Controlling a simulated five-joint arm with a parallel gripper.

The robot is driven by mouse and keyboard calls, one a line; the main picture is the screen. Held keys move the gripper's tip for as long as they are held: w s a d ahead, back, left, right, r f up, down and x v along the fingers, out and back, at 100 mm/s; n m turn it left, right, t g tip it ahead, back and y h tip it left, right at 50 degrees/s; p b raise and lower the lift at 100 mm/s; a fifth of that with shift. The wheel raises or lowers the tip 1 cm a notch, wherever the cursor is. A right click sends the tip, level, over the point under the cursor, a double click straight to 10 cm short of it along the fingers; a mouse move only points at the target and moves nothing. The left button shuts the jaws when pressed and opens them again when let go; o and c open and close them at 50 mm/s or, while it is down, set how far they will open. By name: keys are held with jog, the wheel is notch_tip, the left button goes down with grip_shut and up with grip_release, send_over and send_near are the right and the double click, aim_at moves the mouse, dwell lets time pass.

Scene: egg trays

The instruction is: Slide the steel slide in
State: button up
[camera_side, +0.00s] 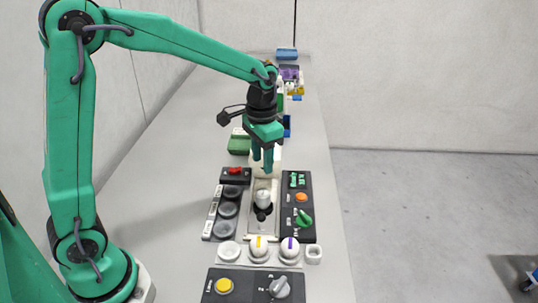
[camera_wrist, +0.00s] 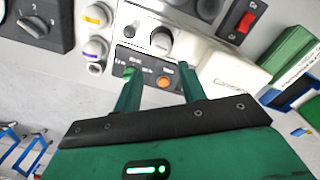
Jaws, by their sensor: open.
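A steel round piece (camera_side: 263,197) stands on a pale plate (camera_side: 262,231) between two dark panels, with a black knob (camera_side: 262,213) just in front of it. I take it for the steel slide; how far it is in is hard to tell. The steel piece also shows in the wrist view (camera_wrist: 160,39), beyond my fingertips, with the black knob (camera_wrist: 130,58) to its left. My gripper (camera_side: 262,171) is open and empty, pointing down above the far end of the plate. In the wrist view, the gripper's two fingers (camera_wrist: 160,76) are spread apart with nothing between them.
A dark panel with an orange button (camera_side: 301,197) and green knob (camera_side: 304,219) lies right. Several grey round pieces (camera_side: 228,210) lie left, below a red switch (camera_side: 235,171). Striped white domes (camera_side: 258,248) and a yellow-button panel (camera_side: 224,286) are in front. A green box (camera_side: 240,144) stands behind.

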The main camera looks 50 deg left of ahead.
aim_at(261, 214)
jog(key=s+d+f+m, duration=0.1)
jog(key=m, duration=0.7)
jog(key=s+d+f+m, duration=0.1)
jog(key=s+d+m, duration=0.1)
jog(key=m, duration=0.6)
jog(key=s+d+f+m, duration=0.1)
jog(key=f+m, duration=0.1)
jog(key=m, duration=0.6)
jog(key=shift+s+d+m, duration=0.2)
jog(key=shift+m, duration=0.1)
jog(key=shift+f, duration=0.2)
jog(key=shift+f, duration=4.4)
jog(key=shift+f, duration=0.4)
jog(key=shift+c, duration=0.4)
jog(key=c, duration=0.7)
